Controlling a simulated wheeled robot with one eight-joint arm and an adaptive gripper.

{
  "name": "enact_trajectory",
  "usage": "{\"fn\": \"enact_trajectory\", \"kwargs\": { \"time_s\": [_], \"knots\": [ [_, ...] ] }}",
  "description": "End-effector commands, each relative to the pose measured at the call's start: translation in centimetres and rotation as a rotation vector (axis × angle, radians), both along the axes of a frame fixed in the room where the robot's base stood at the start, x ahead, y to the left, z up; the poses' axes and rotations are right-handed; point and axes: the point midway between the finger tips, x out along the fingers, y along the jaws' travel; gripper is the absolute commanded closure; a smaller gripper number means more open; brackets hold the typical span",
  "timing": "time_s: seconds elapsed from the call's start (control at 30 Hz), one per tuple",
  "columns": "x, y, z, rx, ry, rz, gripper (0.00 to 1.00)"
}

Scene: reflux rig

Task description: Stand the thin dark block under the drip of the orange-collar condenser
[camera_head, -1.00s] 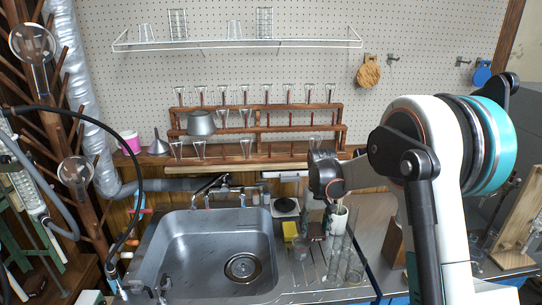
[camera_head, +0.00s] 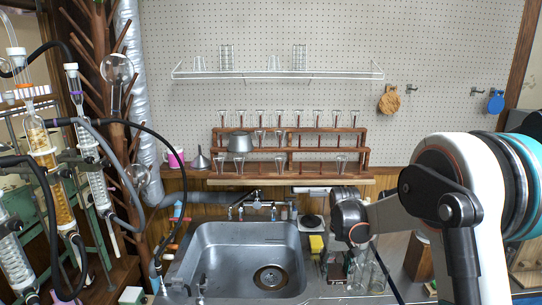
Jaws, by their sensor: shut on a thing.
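The orange-collar condenser (camera_head: 48,165) stands tilted at the left, a glass column with amber contents and an orange band near its top. Its lower end comes down close to the left bench, and the spot under its drip is hard to make out. My gripper (camera_head: 343,258) points down beside the right rim of the sink, far to the right of the condenser. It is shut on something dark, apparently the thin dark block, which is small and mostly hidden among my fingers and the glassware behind.
A purple-collar condenser (camera_head: 90,160) stands just right of the orange one, with black and grey hoses looping around both. The steel sink (camera_head: 215,260) lies between them and my gripper. Glass bottles (camera_head: 372,272) stand close by my gripper. A yellow sponge (camera_head: 316,243) lies near.

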Motion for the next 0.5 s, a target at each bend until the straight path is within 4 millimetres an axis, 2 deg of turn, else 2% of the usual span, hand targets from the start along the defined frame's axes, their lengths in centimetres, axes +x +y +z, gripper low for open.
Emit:
{"fn": "enact_trajectory", "kwargs": {
  "time_s": [0.27,0.5],
  "knots": [
    [-4.5,0.0,-1.7,0.000,0.000,0.000,0.78],
    [-10.1,0.0,-3.4,0.000,0.000,0.000,0.78]
  ]
}}
